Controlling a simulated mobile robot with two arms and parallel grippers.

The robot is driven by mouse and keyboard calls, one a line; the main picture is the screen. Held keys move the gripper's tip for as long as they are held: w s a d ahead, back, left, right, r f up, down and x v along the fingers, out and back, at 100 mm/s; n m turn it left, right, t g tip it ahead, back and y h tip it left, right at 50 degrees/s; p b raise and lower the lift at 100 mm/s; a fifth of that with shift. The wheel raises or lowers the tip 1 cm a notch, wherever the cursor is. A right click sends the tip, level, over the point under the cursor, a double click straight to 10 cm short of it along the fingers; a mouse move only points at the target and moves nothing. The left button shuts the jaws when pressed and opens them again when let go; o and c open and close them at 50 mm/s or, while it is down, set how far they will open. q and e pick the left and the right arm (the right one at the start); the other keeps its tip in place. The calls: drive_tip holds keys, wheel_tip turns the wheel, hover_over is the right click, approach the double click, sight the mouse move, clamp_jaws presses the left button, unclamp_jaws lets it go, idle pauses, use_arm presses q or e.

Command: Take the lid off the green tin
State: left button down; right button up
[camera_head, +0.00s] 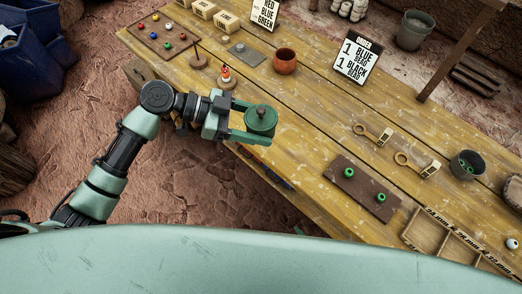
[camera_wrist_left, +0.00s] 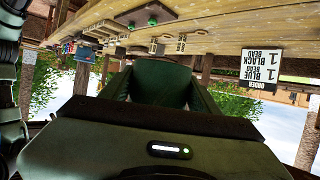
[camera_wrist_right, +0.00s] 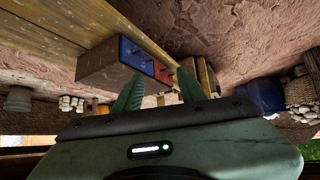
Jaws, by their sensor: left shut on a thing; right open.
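The green tin (camera_head: 259,123) is in my left gripper (camera_head: 250,122), held above the front part of the wooden table in the head view. Its round lid with a dark knob (camera_head: 261,112) is on top. My left gripper is shut around the tin's side. In the left wrist view the tin's dark green wall (camera_wrist_left: 160,86) fills the space between the fingers; the lid cannot be made out there. My right gripper (camera_wrist_right: 160,92) shows only in its own wrist view. Its fingers are apart with nothing between them.
On the table (camera_head: 320,125) stand an orange pot (camera_head: 285,61), an order card (camera_head: 357,59), a brown board (camera_head: 365,188) with green beads, brass tools (camera_head: 373,134) and a grey bucket (camera_head: 467,164). A bead stand (camera_head: 226,76) is near the tin. The right wrist view shows blue and red bins (camera_wrist_right: 136,54).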

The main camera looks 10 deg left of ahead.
drive_tip(key=w+a+r+t+y, duration=0.1)
drive_tip(key=w+a+r+t, duration=0.2)
drive_tip(key=r, duration=0.4)
drive_tip(key=w+a+r+t+y, duration=0.1)
drive_tip(key=w+a+r, duration=0.2)
drive_tip(key=a+r, duration=0.25)
drive_tip(key=m+t+h, duration=0.4)
drive_tip(key=t, duration=0.1)
approach(259, 108)
drive_tip(key=s, duration=0.2)
drive_tip(key=w, duration=0.8)
drive_tip(key=w+a, duration=0.1)
drive_tip(key=w, duration=0.3)
drive_tip(key=shift+a+f, duration=0.1)
drive_tip(key=shift+s+y, duration=0.1)
drive_tip(key=shift+y, duration=0.3)
clamp_jaws()
